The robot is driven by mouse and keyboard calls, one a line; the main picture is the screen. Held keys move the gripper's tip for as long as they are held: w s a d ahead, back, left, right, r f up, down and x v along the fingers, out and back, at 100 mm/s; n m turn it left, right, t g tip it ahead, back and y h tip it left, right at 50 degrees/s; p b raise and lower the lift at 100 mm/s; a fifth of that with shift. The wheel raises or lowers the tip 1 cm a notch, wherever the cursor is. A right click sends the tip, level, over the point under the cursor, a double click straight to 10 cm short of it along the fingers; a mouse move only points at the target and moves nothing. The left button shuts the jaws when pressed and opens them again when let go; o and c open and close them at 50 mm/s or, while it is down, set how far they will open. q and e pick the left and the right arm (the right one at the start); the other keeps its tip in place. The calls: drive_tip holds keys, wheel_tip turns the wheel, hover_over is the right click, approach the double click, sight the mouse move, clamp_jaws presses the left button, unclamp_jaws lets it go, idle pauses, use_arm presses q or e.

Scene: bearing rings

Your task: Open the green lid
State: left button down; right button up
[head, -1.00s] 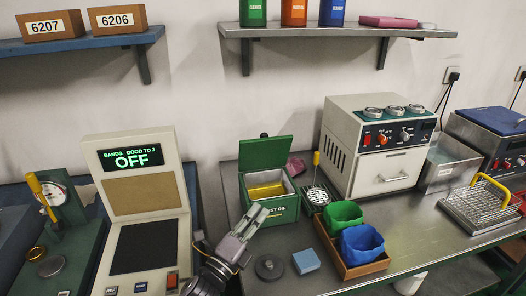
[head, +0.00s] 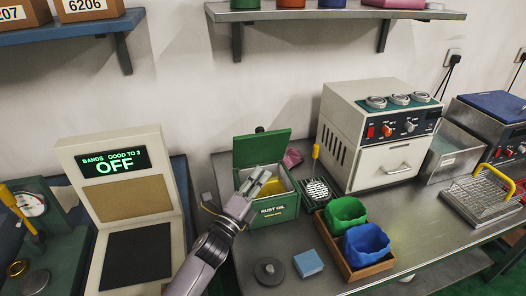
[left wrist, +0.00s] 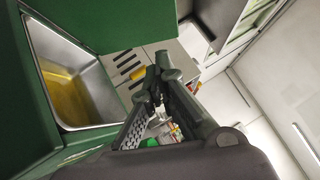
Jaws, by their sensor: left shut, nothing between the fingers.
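The green lid (head: 261,150) stands open and raised at the back of the green RUST OIL box (head: 275,211) in the head view. A dark knob shows at the lid's top edge. Yellow oil is visible inside the box, and its metal inner wall and the oil (left wrist: 68,82) fill the left of the left wrist view. My left gripper (head: 257,178) is shut and empty. It reaches up from below and overlaps the front left of the box opening in the head view; whether it touches the box I cannot tell. My right gripper is not in view.
A dark round weight (head: 269,270) and a blue block (head: 308,263) lie in front of the box. A wooden tray (head: 371,268) with green and blue bins stands to the right. A yellow-handled tool and grate are beside the box, and the OFF display unit (head: 118,215) is left.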

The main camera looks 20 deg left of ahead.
sight(273, 141)
use_arm(q)
drive_tip(key=w, duration=0.2)
drive_tip(key=w+r+p, duration=0.1)
drive_tip(key=w, duration=0.1)
drive_tip(key=w+a+r, duration=0.1)
drive_tip(key=w, duration=0.1)
drive_tip(key=shift+w+a+r+p, duration=0.1)
drive_tip(key=shift+w+r+p, duration=0.15)
drive_tip(key=shift+w+p, duration=0.15)
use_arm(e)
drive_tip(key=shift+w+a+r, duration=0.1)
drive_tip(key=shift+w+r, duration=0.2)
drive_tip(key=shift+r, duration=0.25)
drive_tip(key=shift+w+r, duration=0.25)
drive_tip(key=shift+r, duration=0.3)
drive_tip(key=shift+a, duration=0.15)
